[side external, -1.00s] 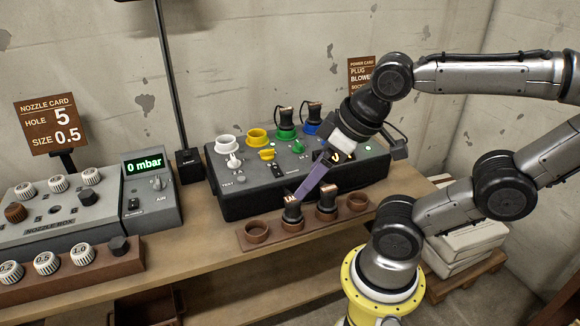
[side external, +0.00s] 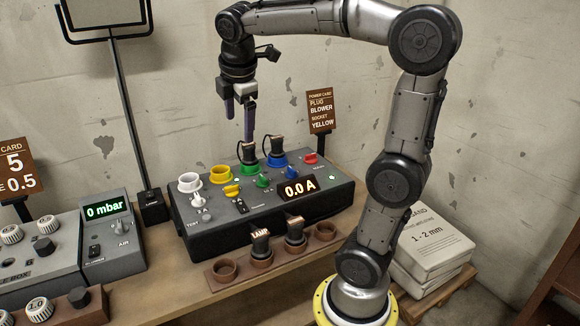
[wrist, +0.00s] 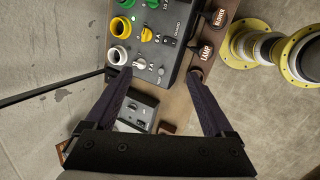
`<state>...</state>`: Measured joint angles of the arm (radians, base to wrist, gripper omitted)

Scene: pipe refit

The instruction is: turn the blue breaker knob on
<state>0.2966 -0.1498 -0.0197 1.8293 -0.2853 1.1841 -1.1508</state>
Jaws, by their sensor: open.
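The blue breaker knob (side external: 283,170) is small on the top of the dark power box (side external: 190,238), in front of the blue socket ring (side external: 277,160). Its exact setting is too small to tell. A black plug stands in the blue socket. My gripper (side external: 240,130) is open and empty, raised above the back of the box, fingers pointing down, to the left of the blue knob in the side view. In the wrist view my gripper (wrist: 158,74) shows spread fingers with nothing between them. I cannot make out the blue knob in that view.
Another plug (side external: 248,150) stands in the green socket. White (side external: 189,183), yellow (side external: 220,175) and red (side external: 310,158) sockets look empty. The display (side external: 295,190) reads 0.0 A. Two plugs stand in the front rack (side external: 225,275). A power card (side external: 320,110) stands behind the box.

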